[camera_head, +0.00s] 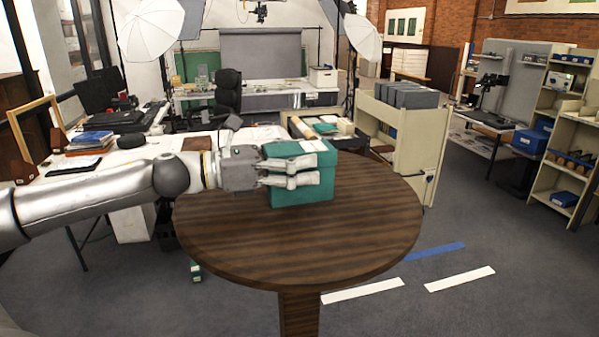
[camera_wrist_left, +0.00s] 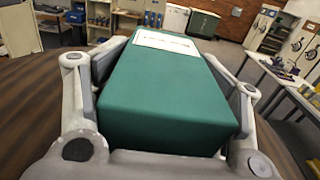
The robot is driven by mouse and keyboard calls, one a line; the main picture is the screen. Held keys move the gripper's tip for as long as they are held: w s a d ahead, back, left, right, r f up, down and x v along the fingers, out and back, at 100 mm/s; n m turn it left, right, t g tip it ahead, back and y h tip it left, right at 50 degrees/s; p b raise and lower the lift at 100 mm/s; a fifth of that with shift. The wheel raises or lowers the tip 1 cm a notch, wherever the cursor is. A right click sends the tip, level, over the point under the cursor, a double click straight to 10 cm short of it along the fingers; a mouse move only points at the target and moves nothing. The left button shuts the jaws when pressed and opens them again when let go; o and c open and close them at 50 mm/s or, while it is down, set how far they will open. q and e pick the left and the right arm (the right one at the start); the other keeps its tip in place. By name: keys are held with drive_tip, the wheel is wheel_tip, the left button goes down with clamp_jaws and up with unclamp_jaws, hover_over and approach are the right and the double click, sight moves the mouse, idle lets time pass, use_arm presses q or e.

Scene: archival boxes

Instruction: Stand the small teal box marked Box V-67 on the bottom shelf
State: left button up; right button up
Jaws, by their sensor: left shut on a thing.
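A small teal box (camera_head: 300,191) with a pale label on top is on the round wooden table. My left gripper (camera_head: 290,172) reaches in from the left and is shut on the teal box, with its fingers along the box's sides. In the left wrist view the teal box (camera_wrist_left: 165,100) fills the space between the two fingers (camera_wrist_left: 165,95). The label's writing is too small to read. I cannot tell whether the box touches the tabletop. My right gripper is not in view. A cream shelf unit (camera_head: 565,130) stands at the far right.
The round wooden table (camera_head: 300,245) is otherwise bare. A cream cart (camera_head: 412,140) with grey boxes (camera_head: 405,95) stands behind it. A small teal item (camera_head: 195,270) is low beside the table. White and blue floor strips (camera_head: 460,279) lie on open carpet to the right.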

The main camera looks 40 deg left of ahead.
use_arm(q)
drive_tip(key=shift+r, duration=0.15)
drive_tip(key=shift+c, duration=0.8)
